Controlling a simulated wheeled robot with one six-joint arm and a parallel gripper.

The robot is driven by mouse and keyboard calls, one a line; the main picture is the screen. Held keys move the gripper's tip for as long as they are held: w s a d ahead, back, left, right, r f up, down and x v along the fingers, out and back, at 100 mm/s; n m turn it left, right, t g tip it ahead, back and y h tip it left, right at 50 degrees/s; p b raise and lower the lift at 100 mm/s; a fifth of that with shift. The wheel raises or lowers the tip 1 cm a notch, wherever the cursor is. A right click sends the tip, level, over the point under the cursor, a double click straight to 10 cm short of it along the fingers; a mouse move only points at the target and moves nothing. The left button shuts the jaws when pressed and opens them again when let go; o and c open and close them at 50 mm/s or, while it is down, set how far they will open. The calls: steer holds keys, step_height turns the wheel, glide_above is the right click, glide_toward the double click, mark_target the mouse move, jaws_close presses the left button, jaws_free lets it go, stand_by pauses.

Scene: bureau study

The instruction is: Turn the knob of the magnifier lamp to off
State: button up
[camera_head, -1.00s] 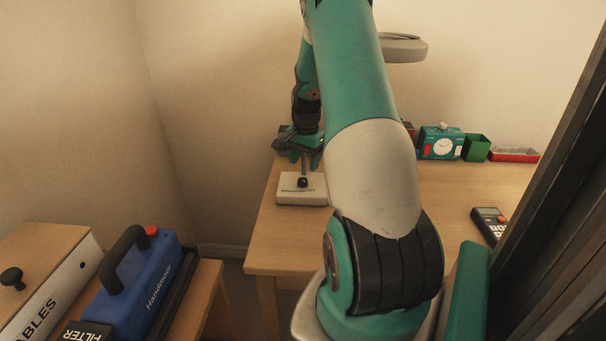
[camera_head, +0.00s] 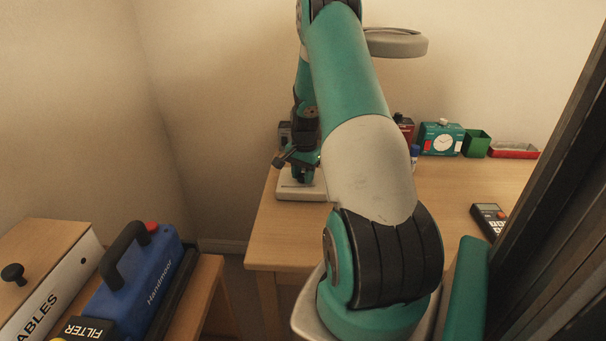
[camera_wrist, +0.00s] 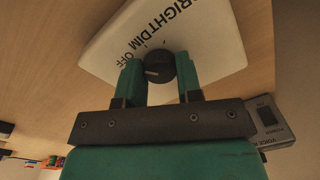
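The magnifier lamp's pale base (camera_head: 301,193) sits on the desk near its left end, partly behind my arm. The ring-shaped lamp head (camera_head: 396,42) shows above, right of my arm. In the wrist view the base (camera_wrist: 213,43) carries a dark round knob (camera_wrist: 160,67) with a white pointer line facing left, near the OFF lettering; DIM and BRIGHT lie farther around. My gripper (camera_wrist: 160,76) has its two green fingers on either side of the knob, with no clear gap left. In the head view my gripper (camera_head: 303,179) is low over the base and hides the knob.
A calculator (camera_head: 489,219) lies at the right. A grey box (camera_wrist: 277,122) is beside the lamp base. The desk's middle is clear.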

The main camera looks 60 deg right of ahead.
steer(key=shift+n+p, duration=0.35)
steer(key=shift+n, duration=1.25)
steer(key=o, duration=0.9)
steer(key=shift+o, duration=0.2)
step_height(320, 180, up, 8)
steer(key=shift+s+f, duration=0.15)
steer(key=shift+f, duration=0.1)
